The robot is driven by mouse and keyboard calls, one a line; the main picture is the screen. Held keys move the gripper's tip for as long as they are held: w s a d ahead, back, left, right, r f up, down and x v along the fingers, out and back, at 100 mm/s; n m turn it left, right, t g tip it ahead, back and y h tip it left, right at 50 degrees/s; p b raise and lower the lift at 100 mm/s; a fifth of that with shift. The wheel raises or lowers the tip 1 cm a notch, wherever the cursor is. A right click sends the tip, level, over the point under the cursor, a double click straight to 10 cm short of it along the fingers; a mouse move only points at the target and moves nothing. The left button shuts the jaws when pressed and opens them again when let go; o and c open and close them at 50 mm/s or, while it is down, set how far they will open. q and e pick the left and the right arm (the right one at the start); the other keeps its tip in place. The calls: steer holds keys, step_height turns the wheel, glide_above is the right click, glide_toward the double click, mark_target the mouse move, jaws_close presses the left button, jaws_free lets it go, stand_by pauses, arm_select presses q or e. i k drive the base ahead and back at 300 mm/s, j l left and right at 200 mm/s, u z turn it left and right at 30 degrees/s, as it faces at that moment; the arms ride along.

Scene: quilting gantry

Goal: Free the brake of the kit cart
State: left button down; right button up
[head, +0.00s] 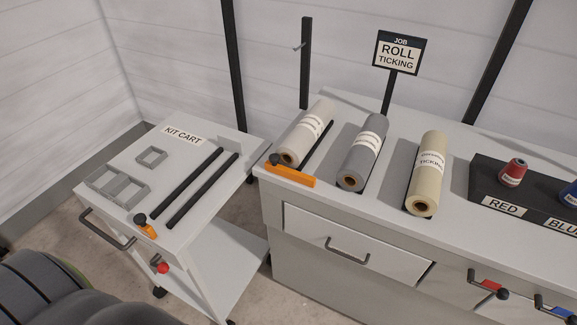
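The white kit cart (205,222) stands at the left, with a KIT CART label on its top. A small lever with a red knob (162,267) is on its near side, below the top and right of the dark push handle (107,230). No writing marks it as the brake, and I cannot tell its set position. An orange block with a black knob (146,228) sits at the top's near edge, above the red knob. Neither of my grippers is in view.
Two black bars and grey frames (151,157) lie on the cart top. The white counter (310,208) stands just right of the cart, with fabric rolls, an orange piece with a black knob (290,172) and a drawer handle (347,251). A narrow floor gap separates them.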

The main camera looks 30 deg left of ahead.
mark_target(163, 268)
steer(key=u, duration=1.85)
